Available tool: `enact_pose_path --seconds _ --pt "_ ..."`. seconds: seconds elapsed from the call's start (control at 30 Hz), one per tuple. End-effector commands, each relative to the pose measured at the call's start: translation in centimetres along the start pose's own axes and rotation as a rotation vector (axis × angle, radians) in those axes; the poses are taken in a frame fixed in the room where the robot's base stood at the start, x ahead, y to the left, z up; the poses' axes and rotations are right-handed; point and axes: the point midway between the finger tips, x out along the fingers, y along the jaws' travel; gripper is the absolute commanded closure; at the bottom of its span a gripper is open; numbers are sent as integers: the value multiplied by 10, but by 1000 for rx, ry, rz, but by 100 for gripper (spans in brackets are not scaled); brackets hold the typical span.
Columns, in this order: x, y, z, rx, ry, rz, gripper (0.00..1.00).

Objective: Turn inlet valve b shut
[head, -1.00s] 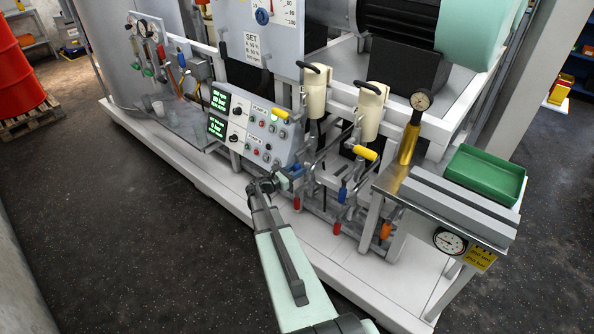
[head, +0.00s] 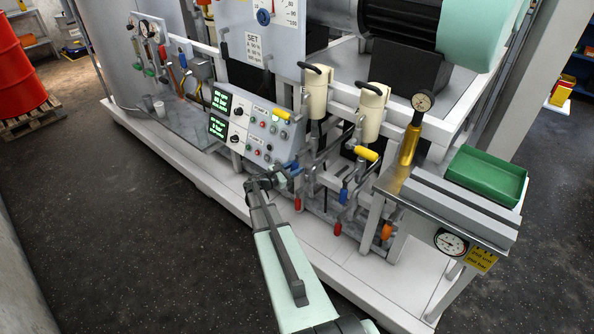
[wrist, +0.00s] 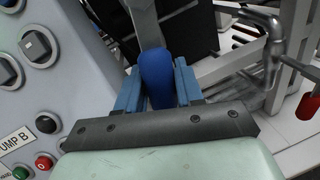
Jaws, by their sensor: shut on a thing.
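My gripper (head: 285,178) is beside the lower right edge of the pump control panel (head: 256,132). In the wrist view my gripper's two light-blue fingers (wrist: 157,88) are shut around a dark blue valve handle (wrist: 156,70), one on each side. A grey lever runs up from this handle. In the head view the held handle is mostly hidden by my gripper, and no label shows that names it as inlet valve b. Another blue handle (head: 344,196) hangs further right on the pipework.
Yellow handles (head: 366,153) and red handles (head: 338,228) stick out of the pipework to the right. A red handle (wrist: 308,105) also shows in the wrist view. The panel with buttons lies close on the left. A bench with a green tray (head: 487,174) stands right. Open floor lies left.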

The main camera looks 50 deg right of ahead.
Motion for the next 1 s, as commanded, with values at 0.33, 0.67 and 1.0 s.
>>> enact_pose_path --seconds 0.33,0.67,1.0 --pt "-5 25 4 326 65 0 100" --pt "-10 46 16 633 127 1 100" --pt "-13 62 34 944 189 1 100"
